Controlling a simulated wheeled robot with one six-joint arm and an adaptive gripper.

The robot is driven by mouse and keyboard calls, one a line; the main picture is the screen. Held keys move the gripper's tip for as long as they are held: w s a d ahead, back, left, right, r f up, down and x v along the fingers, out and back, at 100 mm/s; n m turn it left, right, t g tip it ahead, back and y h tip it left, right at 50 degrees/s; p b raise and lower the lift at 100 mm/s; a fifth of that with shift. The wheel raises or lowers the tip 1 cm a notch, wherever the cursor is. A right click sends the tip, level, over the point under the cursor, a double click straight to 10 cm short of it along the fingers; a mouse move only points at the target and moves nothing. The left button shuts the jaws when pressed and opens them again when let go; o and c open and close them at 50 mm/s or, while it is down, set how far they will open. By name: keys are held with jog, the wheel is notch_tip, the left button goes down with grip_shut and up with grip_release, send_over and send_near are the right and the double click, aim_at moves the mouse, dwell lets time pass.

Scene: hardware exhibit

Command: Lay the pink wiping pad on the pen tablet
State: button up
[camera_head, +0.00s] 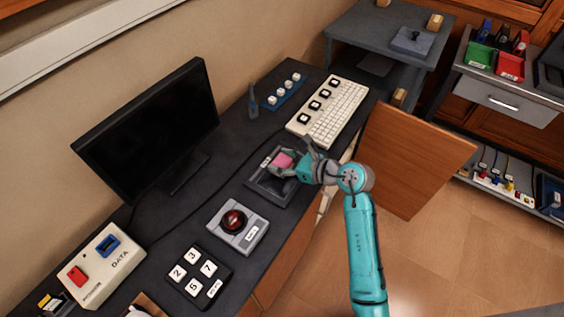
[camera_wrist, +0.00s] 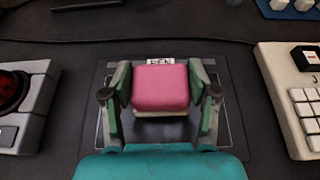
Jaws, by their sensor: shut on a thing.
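The pink wiping pad (camera_wrist: 161,87) is a small block with a pink top and a pale lower layer. It sits between the two fingers of my gripper (camera_wrist: 161,95), which is shut on it. In the head view the pad (camera_head: 283,160) shows at the end of my gripper (camera_head: 287,165). The pen tablet (camera_wrist: 236,130) is a dark flat slab with a "PEN" label at its far edge. The pad is over the tablet in both views. I cannot tell whether the pad touches it. In the head view the tablet (camera_head: 262,184) is partly hidden by my gripper.
The trackball unit (camera_head: 238,226) stands left of the tablet and the white keyboard (camera_head: 335,110) right of it. A monitor (camera_head: 150,130), number pad (camera_head: 198,275) and DATA box (camera_head: 102,265) are farther left. A blue strip with white knobs (camera_head: 284,91) lies behind.

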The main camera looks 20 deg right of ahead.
jog(key=shift+f, duration=0.45)
jog(key=shift+f, duration=0.1)
jog(key=o, duration=1)
jog(key=shift+s+d+r, duration=0.15)
jog(key=shift+s+r, duration=0.05)
jog(key=v, duration=1.1)
jog(key=shift+s+d+r, duration=0.1)
jog(key=shift+s+r, duration=0.05)
jog(key=shift+s, duration=0.1)
